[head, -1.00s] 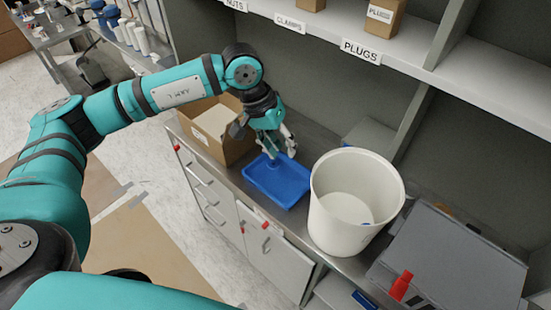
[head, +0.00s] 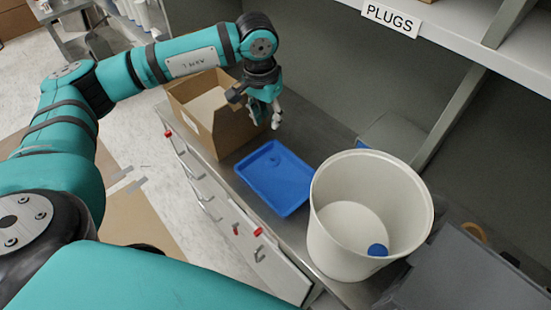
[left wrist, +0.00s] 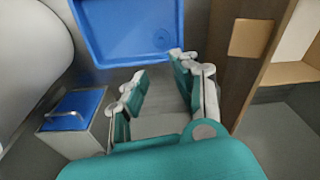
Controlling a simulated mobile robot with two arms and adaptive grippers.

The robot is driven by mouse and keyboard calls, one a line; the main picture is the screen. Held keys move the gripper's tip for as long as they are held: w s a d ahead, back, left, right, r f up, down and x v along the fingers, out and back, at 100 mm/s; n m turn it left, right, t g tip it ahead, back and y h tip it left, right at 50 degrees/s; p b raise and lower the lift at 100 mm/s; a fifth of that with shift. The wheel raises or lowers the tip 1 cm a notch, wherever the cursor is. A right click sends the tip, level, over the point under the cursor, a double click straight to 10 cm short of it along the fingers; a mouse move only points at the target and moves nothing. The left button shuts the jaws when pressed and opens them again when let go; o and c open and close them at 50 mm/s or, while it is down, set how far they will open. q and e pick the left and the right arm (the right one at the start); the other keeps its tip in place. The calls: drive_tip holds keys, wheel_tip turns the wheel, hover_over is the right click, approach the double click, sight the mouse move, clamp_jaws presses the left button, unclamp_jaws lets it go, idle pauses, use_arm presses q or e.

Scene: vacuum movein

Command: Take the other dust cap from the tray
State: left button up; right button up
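The blue tray (head: 298,185) lies on the counter between the cardboard box and the white bucket. One small round blue dust cap (head: 274,161) sits in it, and it also shows in the left wrist view (left wrist: 162,39) near the tray's edge. Another blue cap (head: 377,250) lies on the bottom of the white bucket (head: 335,240). My left gripper (head: 273,122) hovers beyond the tray's far end. In the left wrist view its fingers (left wrist: 158,78) are apart with nothing between them, and the tray (left wrist: 110,45) lies past the fingertips. My right gripper is out of view.
An open cardboard box (head: 232,135) stands close to the left of my gripper. A small grey box with a blue top (left wrist: 78,107) stands near the back wall. A large grey case (head: 470,275) is right of the bucket. A shelf (head: 500,45) overhangs the counter.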

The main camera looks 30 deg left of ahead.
use_arm(q)
drive_tip(key=p, duration=0.4)
hover_over(273, 155)
drive_tip(key=s, duration=0.1)
wheel_tip(273, 155, down, 11)
drive_tip(key=shift+s+d+f, duration=0.1)
drive_tip(key=shift+s, duration=0.05)
drive_tip(key=shift+f+p, duration=0.45)
drive_tip(key=shift+p, duration=0.1)
drive_tip(key=f+p, duration=0.1)
drive_tip(key=f, duration=0.2)
drive_tip(key=shift+w+f+p, duration=0.2)
drive_tip(key=shift+w+p, duration=0.2)
drive_tip(key=shift+w+f, duration=0.1)
drive_tip(key=shift+f, duration=0.45)
drive_tip(key=c, duration=0.5)
